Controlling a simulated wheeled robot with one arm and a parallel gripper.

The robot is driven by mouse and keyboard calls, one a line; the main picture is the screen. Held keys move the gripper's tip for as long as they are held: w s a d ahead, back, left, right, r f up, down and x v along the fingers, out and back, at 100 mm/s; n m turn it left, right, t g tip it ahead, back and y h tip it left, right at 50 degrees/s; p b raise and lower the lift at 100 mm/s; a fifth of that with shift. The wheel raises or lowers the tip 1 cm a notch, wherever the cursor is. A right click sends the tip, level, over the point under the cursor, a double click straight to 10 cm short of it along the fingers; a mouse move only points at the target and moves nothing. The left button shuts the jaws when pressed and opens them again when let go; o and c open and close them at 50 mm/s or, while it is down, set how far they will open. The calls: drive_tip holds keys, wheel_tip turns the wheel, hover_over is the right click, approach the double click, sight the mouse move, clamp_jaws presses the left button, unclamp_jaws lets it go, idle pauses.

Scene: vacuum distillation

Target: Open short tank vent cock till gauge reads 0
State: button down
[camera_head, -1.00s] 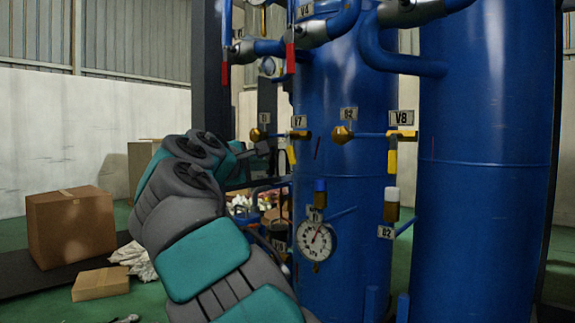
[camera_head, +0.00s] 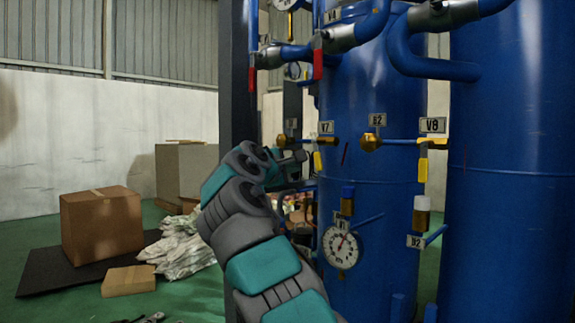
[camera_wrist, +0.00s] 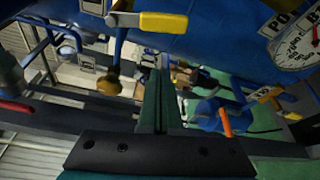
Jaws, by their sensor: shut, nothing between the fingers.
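The short blue tank (camera_head: 372,110) stands right of centre in the head view. Its round white gauge (camera_head: 341,248) hangs low on its front; the needle points up and slightly right, and the digits are too small to read. The gauge also shows at the right edge of the wrist view (camera_wrist: 296,42). A yellow-handled cock (camera_head: 318,161) is under the V7 tag on the tank's left side. A yellow handle also shows at the top of the wrist view (camera_wrist: 163,22). My gripper (camera_head: 300,157) is shut and empty, left of the V7 cock, apparently apart from it.
A second blue tank (camera_head: 510,150) stands at the right, with the yellow V8 handle (camera_head: 423,168) between the tanks. Red-handled valves (camera_head: 318,64) hang above. A dark post (camera_head: 238,80) stands behind my arm. Cardboard boxes (camera_head: 102,225) and white sacks (camera_head: 180,248) lie on the floor left.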

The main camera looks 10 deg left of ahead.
sight(317, 156)
drive_tip(key=shift+s+d+r+b, duration=0.2)
drive_tip(key=shift+d+b, duration=0.3)
drive_tip(key=shift+d, duration=0.45)
drive_tip(key=shift+s+d+r+b, duration=0.1)
drive_tip(key=shift+d+r+b, duration=0.3)
drive_tip(key=shift+d, duration=0.55)
drive_tip(key=shift+d+f, duration=0.15)
drive_tip(key=shift+f, duration=0.05)
idle(0.6)
drive_tip(key=shift+s+r+p, duration=0.1)
drive_tip(key=shift+r+p, duration=0.05)
drive_tip(key=shift+p, duration=0.3)
idle(0.7)
idle(0.9)
drive_tip(key=shift+s+d+p, duration=0.1)
drive_tip(key=shift+d+p, duration=0.05)
drive_tip(key=shift+p, duration=0.3)
idle(0.6)
drive_tip(key=shift+d, duration=0.1)
